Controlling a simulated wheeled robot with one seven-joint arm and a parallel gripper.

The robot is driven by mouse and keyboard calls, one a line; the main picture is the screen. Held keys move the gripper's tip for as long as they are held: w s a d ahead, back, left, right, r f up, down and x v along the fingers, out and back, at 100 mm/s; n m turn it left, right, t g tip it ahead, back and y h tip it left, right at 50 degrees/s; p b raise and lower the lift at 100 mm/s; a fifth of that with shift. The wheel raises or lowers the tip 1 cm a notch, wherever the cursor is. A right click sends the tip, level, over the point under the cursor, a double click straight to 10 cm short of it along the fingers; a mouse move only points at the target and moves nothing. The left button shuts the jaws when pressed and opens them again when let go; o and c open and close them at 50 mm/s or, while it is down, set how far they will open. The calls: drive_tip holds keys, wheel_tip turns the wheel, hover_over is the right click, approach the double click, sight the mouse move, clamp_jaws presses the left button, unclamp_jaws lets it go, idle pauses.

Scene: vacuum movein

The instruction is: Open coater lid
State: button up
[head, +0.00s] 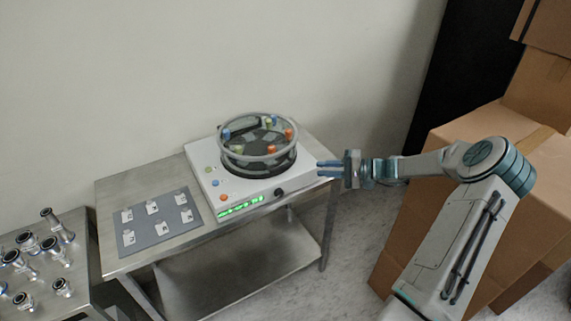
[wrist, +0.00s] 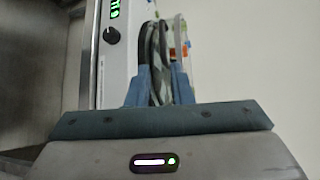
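The coater (head: 225,180) is a white box with a green lit display, standing on a metal table. On top sits a round, clear lid (head: 258,138) with a grey rim and coloured knobs, over a dark base ring. The lid appears closed. My gripper (head: 328,169) is just right of the coater, pointing left towards it, with its blue fingers apart. In the wrist view the fingers (wrist: 158,85) are spread with a gap; the dark ring and lid edge show between and beyond them. Nothing appears held, and contact with the lid is not visible.
A grey mat (head: 158,228) with several small labelled squares lies left of the coater. A second metal table (head: 40,285) with several metal fittings is at the far left. Cardboard boxes (head: 465,150) stand at the right. A lower shelf (head: 240,270) is empty.

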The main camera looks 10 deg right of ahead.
sight(285, 166)
drive_tip(key=p+x, duration=0.1)
drive_tip(key=x, duration=0.3)
drive_tip(key=p+x, duration=0.1)
drive_tip(key=x, duration=0.4)
drive_tip(key=w+p+x, duration=0.1)
drive_tip(key=p+x, duration=0.1)
drive_tip(key=x, duration=0.2)
clamp_jaws()
